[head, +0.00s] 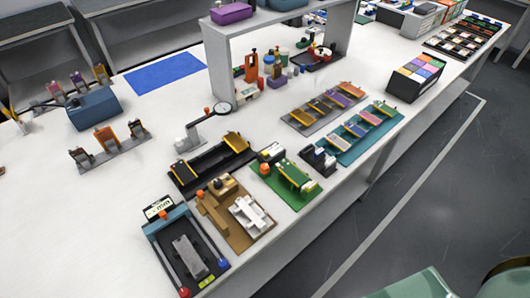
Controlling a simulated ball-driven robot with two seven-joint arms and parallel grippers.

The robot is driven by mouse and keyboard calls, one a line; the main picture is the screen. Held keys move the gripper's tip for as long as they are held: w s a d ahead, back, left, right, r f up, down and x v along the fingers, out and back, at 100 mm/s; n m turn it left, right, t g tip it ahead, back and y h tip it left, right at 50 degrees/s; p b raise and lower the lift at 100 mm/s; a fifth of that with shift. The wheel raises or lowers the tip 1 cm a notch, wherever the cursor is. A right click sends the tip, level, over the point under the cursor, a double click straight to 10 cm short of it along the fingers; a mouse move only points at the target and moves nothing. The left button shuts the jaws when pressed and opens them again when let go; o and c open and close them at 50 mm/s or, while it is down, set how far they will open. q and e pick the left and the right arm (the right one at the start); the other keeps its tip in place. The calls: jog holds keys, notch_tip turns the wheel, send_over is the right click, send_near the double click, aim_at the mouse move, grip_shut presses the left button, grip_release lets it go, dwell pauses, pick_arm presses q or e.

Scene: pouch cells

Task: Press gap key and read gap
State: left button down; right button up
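A blue-and-black gauge fixture (162,248) stands at the near left of the white table. A small display (158,207) with dark characters sits at its back end; "mm" seems to show, but a value is too small to read. An orange-red knob (163,214) is just below the display. A grey block (189,256) lies in the fixture's bed. I cannot tell which one is the gap key. Neither of my grippers is in view.
A brown board with a white part (250,214) stands right beside the fixture. Behind it are a black tray (211,163), a green board (287,183) and a magnifier on a stand (219,108). A shelf (220,60) rises farther back. The table left of the fixture is clear.

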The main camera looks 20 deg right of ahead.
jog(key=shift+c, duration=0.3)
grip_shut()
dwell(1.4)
